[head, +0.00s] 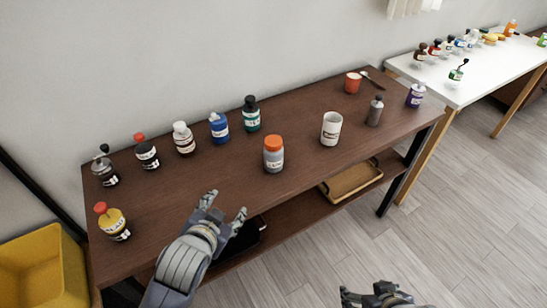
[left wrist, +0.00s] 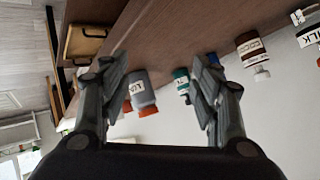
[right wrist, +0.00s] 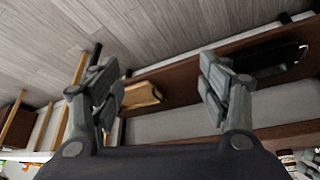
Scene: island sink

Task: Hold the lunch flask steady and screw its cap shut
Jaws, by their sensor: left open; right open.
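The lunch flask (head: 273,157), a grey jar with a white label, stands upright near the middle of the brown table. Its orange cap (head: 274,142) sits on top; I cannot tell how tightly. My left gripper (head: 224,206) is open and empty over the table's front part, left of the flask and nearer to me. In the left wrist view the flask (left wrist: 143,91) shows sideways beyond the open fingers (left wrist: 160,80), untouched. My right gripper (head: 377,294) is open and empty at the bottom edge, clear of the table. Its open fingers also show in the right wrist view (right wrist: 160,82).
Several bottles, including a green one (head: 251,115) and a blue one (head: 219,128), line the table's back left. A white cup (head: 331,130) and grey bottle (head: 374,112) stand right of the flask. A tray (head: 352,182) lies on the lower shelf. A yellow bin (head: 40,272) is at left.

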